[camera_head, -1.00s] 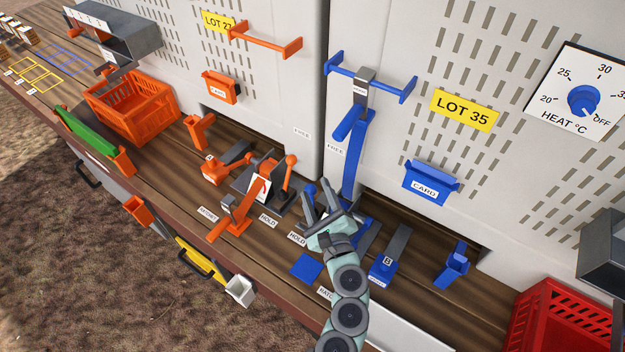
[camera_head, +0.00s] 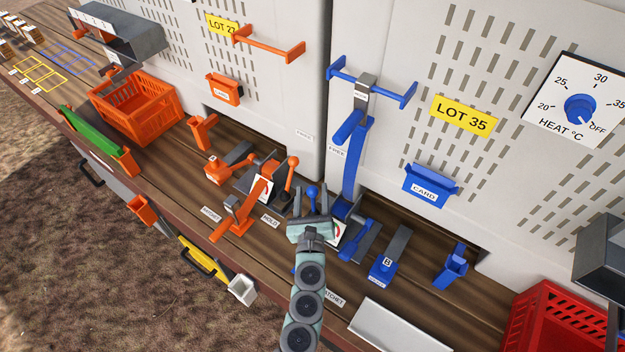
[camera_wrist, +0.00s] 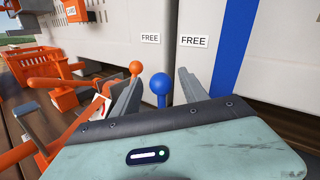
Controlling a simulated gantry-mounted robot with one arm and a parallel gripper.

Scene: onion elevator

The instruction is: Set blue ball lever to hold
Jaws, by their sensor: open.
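The blue ball lever (camera_head: 312,193) stands at the bench's middle, just behind my gripper (camera_head: 311,205). In the wrist view its blue ball (camera_wrist: 161,84) shows between the two fingers of my gripper (camera_wrist: 165,95), nearer the right finger in the picture. My gripper is open; I cannot tell whether a finger touches the lever. The lever's lower part is hidden by my gripper. A HOLD label (camera_head: 271,221) lies on the bench by the orange mechanism. A FREE label (camera_head: 337,151) sits on the wall behind; the wrist view shows two FREE labels (camera_wrist: 193,41).
An orange ball lever (camera_head: 291,172) stands close to the left of the blue one. The orange mechanism (camera_head: 251,205) is left of my gripper. A blue upright arm (camera_head: 353,165) and blue block B (camera_head: 385,266) are to the right. A red crate (camera_head: 560,320) stands at front right.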

